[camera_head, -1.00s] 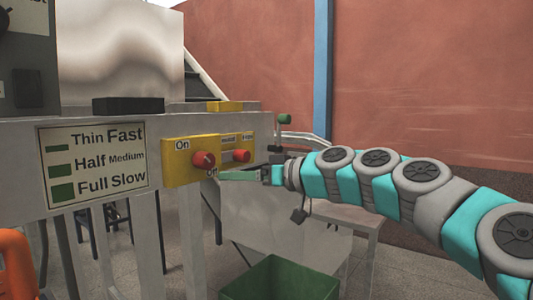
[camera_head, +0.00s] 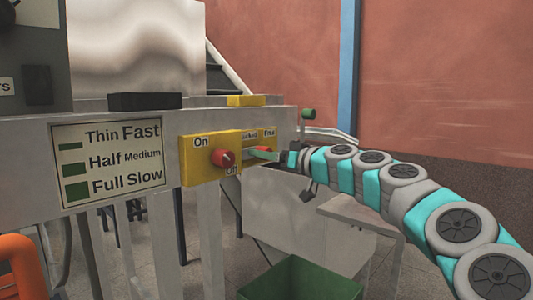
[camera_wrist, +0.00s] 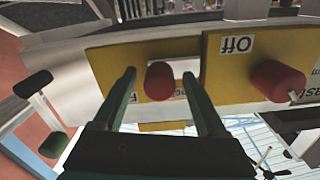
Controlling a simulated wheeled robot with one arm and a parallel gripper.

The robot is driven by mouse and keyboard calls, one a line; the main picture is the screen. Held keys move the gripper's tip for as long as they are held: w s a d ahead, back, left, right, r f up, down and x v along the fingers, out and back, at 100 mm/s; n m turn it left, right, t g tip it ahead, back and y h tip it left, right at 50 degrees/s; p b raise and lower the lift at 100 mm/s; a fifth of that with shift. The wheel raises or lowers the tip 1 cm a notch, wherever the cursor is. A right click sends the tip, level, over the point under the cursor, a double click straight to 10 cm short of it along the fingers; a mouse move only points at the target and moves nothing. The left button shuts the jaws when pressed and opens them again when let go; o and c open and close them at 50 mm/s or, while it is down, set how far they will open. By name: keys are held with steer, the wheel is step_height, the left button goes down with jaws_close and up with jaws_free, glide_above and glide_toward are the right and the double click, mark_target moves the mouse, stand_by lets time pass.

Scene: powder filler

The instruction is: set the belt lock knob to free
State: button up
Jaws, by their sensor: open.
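The belt lock knob (camera_head: 263,149) is red and sits on the right-hand yellow panel, under the "Locked" and "Free" labels. My gripper (camera_head: 266,155) is at this knob, its green fingers partly covering it in the head view. In the wrist view the knob (camera_wrist: 160,82) lies between the two open fingers of my gripper (camera_wrist: 159,75), with a gap on both sides. The picture does not show clearly which label the knob points to.
A second red knob (camera_head: 223,158) with "On" and "Off" labels is on the yellow panel to the left; it shows at the right in the wrist view (camera_wrist: 278,80). A green bin (camera_head: 300,279) stands below. A green-tipped lever (camera_head: 308,114) is behind the panel.

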jaws_close()
stand_by(0.7)
stand_by(0.8)
